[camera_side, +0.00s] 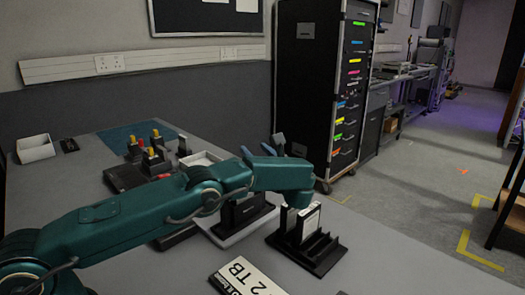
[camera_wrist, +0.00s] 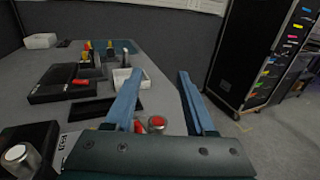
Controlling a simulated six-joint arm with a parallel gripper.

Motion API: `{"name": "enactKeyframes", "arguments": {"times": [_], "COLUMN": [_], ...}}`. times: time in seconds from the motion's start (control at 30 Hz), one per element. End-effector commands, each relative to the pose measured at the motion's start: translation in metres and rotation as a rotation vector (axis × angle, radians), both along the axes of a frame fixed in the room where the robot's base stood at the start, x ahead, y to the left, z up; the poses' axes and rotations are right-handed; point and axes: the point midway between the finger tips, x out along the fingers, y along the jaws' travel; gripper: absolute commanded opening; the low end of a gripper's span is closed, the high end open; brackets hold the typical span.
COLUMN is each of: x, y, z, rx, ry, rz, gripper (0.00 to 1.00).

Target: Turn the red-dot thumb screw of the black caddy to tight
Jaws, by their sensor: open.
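A round screw head with a red top (camera_wrist: 157,122) shows between my fingers, near the palm, in the wrist view. A second small red spot (camera_wrist: 138,127) is just left of it, partly hidden by my left finger. A black caddy-like block (camera_side: 243,212) stands upright on a grey base in the side view; my arm hides part of it and any screw on it. I cannot tell which block the red-topped screw belongs to. My gripper (camera_wrist: 158,76) is open, with its two blue fingers apart and nothing held. In the side view its fingers (camera_side: 266,146) show above the table.
A black block with a silver knob (camera_wrist: 18,155) is at the lower left. A black slotted rack (camera_side: 318,252) holds white-edged drives. A white tray (camera_wrist: 124,77) is by my left finger. A flat black box (camera_wrist: 58,88) and several yellow-topped parts (camera_side: 155,134) stand farther left.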

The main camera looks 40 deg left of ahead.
Motion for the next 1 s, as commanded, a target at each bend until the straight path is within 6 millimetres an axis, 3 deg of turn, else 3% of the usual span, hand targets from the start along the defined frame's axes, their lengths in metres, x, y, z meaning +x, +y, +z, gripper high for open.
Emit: {"name": "enactKeyframes", "arguments": {"times": [0.07,0.4,1.0], "x": [0.0,-0.019,-0.068], "y": [0.0,0.019,0.072], "z": [0.02,0.031,0.074], "rx": [-0.002,0.0,0.001], "ry": [-0.007,0.001,-0.001], "rz": [0.0,0.002,0.002], "gripper": [0.55,0.55,0.55]}}
